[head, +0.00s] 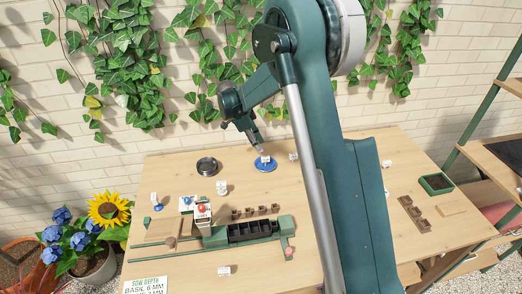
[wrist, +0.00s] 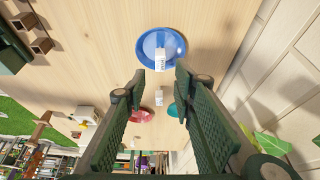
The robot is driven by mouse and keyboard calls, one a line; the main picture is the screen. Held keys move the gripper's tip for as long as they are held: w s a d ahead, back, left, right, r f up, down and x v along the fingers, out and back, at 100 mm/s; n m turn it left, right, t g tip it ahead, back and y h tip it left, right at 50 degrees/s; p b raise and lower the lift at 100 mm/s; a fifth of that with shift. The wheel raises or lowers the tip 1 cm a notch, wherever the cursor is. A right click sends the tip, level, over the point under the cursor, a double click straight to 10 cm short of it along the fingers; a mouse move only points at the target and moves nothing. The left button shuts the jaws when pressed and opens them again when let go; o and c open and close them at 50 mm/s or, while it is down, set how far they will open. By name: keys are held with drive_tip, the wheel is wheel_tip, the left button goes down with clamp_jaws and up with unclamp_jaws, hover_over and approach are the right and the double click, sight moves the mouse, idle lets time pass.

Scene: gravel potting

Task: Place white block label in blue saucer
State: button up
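The blue saucer (head: 257,168) lies on the table near its back edge, and it also shows in the wrist view (wrist: 176,38). A small white block label (head: 265,159) with dark print stands in the saucer, toward the near rim in the wrist view (wrist: 160,59). My gripper (head: 257,148) is just above the saucer. In the wrist view its two fingers (wrist: 159,73) are spread apart with nothing held between them, and the label shows just beyond the fingertips.
Other white labels stand about, one right of the saucer (head: 293,156) and one to its left (head: 222,188). A dark round dish (head: 207,167) is left of the saucer. A dark planter tray (head: 253,231) sits mid-table. The wall with ivy (head: 120,50) is behind.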

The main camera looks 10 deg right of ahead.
drive_tip(key=shift+v, duration=1.15)
drive_tip(key=shift+r, duration=0.1)
drive_tip(key=s+d+r+n+t+y, duration=0.1)
drive_tip(key=s+d+r+n+t, duration=0.3)
drive_tip(key=s+r, duration=0.65)
drive_tip(key=s+d+r+n+g+y, duration=0.15)
drive_tip(key=s+r+n, duration=0.35)
drive_tip(key=s+r, duration=0.5)
drive_tip(key=s+d+f+n+t+y, duration=0.1)
drive_tip(key=s+n+t, duration=0.3)
drive_tip(key=s, duration=2.2)
drive_tip(key=f+n+y, duration=0.1)
drive_tip(key=n, duration=0.4)
drive_tip(key=shift+t, duration=0.35)
